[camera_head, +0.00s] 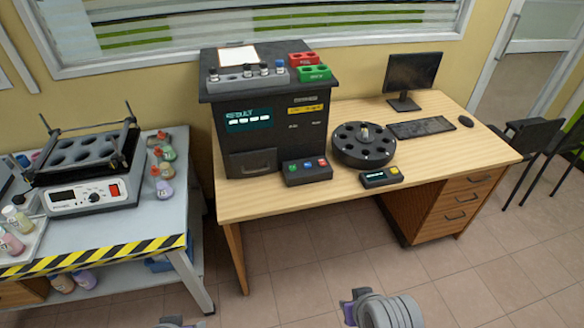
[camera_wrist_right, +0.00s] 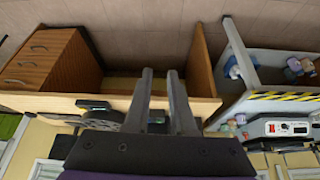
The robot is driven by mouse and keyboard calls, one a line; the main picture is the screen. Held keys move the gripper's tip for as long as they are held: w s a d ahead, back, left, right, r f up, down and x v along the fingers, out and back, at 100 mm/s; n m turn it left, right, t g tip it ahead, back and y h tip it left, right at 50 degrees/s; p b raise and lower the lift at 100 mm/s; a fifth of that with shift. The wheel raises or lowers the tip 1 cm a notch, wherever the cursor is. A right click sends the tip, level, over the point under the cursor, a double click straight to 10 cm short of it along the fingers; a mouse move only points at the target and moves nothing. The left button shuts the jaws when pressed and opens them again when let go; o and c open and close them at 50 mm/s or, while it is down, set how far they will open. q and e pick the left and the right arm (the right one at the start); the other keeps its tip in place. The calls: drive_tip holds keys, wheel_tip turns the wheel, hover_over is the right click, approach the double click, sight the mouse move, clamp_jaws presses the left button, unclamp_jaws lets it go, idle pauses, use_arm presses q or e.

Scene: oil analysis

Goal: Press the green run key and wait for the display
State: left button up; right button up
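The black analyser (camera_head: 270,143) stands on the wooden desk, with a lit display (camera_head: 249,120) reading "RESULT" above a row of pale marks too small to read. A small key box (camera_head: 306,178) sits at its front right foot. Nothing touches the keys. My right gripper (camera_wrist_right: 160,75) is open and empty in the right wrist view, its two fingers apart. My right arm shows low in the head view, well in front of the desk. Only a sliver of my left arm shows.
Red and green racks (camera_head: 314,73) and vials sit on the analyser. A monitor (camera_head: 412,77) stands behind. A side bench (camera_head: 125,225) is left. Floor ahead is clear.

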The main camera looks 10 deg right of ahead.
clamp_jaws()
idle(1.4)
